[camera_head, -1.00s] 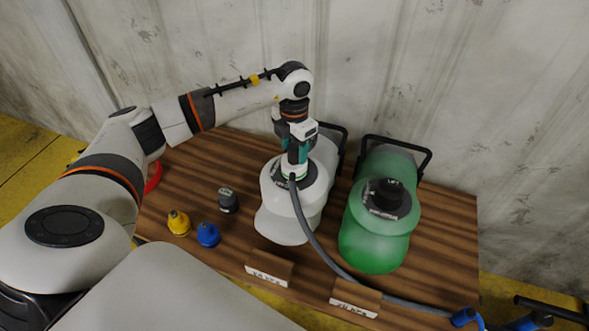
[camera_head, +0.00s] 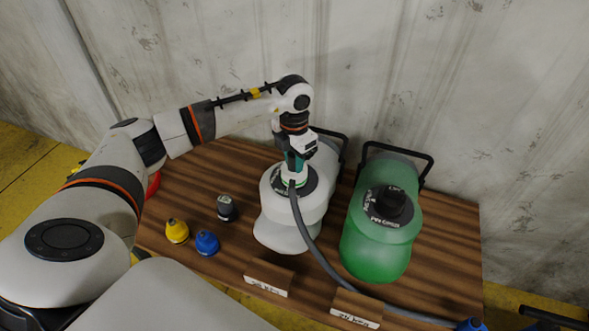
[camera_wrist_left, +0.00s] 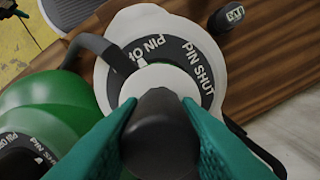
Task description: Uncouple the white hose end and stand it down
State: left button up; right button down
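The white hose end (camera_head: 291,174) sits on the valve of the white boat (camera_head: 284,231), upright, with a grey hose (camera_head: 317,249) running down from it to the right. My left gripper (camera_head: 296,163) is over it from above. In the left wrist view the teal fingers (camera_wrist_left: 162,115) press on both sides of a dark round grip (camera_wrist_left: 160,132), which hides the coupling beneath. A pale collar shows below, inside a dark ring (camera_wrist_left: 187,55) printed "PIN SHUT" and a partly covered "PIN OP". A small white tab on the collar points toward the "PIN OP" lettering. My right gripper is out of view.
A green boat (camera_head: 375,249) with a black valve cap stands close to the right. Yellow (camera_head: 177,231), blue (camera_head: 207,242) and dark (camera_head: 228,208) fittings stand on the wooden table (camera_head: 184,183) at left. Two wooden label blocks (camera_head: 268,277) line the front. The wall is close behind.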

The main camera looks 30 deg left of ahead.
pick_arm(q)
jog(key=c, duration=0.3)
jog(key=shift+n+p, duration=0.35)
jog(key=shift+n, duration=0.75)
jog(key=shift+c, duration=0.2)
jog(key=shift+n, duration=1)
jog(key=shift+n+p, duration=0.6)
jog(key=shift+n, duration=1.4)
